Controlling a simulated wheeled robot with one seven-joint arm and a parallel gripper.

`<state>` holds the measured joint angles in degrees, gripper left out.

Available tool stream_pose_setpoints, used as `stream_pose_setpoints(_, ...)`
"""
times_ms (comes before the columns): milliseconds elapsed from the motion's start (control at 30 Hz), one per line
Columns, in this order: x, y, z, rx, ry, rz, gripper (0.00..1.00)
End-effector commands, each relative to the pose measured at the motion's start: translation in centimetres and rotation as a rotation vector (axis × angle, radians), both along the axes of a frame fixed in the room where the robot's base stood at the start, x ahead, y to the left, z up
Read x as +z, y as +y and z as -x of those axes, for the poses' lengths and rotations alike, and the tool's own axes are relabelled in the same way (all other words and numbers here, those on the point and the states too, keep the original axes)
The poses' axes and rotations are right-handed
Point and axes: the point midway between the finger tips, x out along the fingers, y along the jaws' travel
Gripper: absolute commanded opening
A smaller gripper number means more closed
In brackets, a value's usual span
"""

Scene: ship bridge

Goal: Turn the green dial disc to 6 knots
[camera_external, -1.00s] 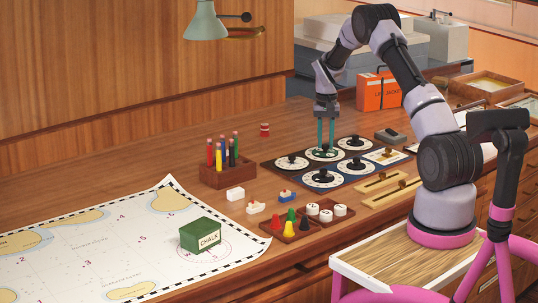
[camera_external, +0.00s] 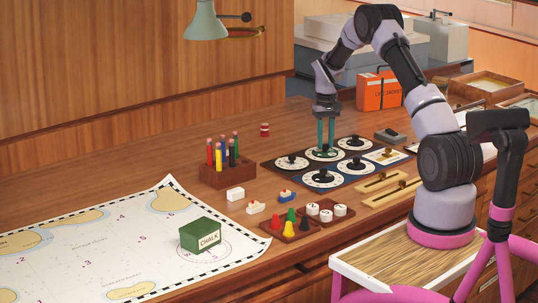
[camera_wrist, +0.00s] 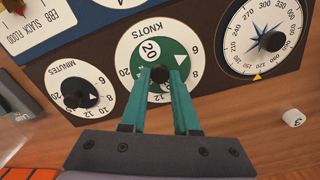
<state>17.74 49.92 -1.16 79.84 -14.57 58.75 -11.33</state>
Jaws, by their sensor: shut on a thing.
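The green dial disc (camera_wrist: 172,48) sits in a white ring marked KNOTS (camera_wrist: 130,47) in the wrist view. A white triangle on the disc lies on its right side, facing the ring between the 6 and the 8. A round "20" shows at the disc's upper left. My gripper (camera_wrist: 161,77) is shut on the black knob (camera_wrist: 160,73) at the disc's middle, one teal finger on each side. The fingers hide part of the disc and ring. In the external view, my gripper (camera_external: 325,146) points straight down at the back middle dial.
A MINUTES dial (camera_wrist: 80,87) is on the left and a compass dial (camera_wrist: 258,40) on the right in the wrist view. In the external view, the orange life jacket box (camera_external: 378,91) stands behind, and a pencil rack (camera_external: 228,172) stands to the left.

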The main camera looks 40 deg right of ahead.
Motion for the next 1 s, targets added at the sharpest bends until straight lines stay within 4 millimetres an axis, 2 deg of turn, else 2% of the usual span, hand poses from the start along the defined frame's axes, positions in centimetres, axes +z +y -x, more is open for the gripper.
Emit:
stream_pose_setpoints(67,0.1,-0.1,-0.1,0.000,-0.003,0.001,0.00)
stream_pose_setpoints(100,0.1,-0.1,-0.1,-0.001,-0.003,0.001,0.41)
stream_pose_setpoints(133,0.1,-0.1,-0.1,-0.001,-0.003,0.001,0.52)
stream_pose_setpoints(167,0.1,-0.1,-0.1,-0.001,-0.003,0.001,0.59)
stream_pose_setpoints(433,0.1,0.0,0.0,-0.001,-0.001,0.000,0.59)
stream_pose_setpoints(567,0.7,0.0,-0.1,-0.001,-0.003,0.001,0.59)
stream_pose_setpoints(667,2.1,0.0,-0.1,-0.002,-0.004,0.002,0.59)
stream_pose_setpoints(1000,8.8,0.0,-0.1,-0.001,-0.005,0.001,0.59)
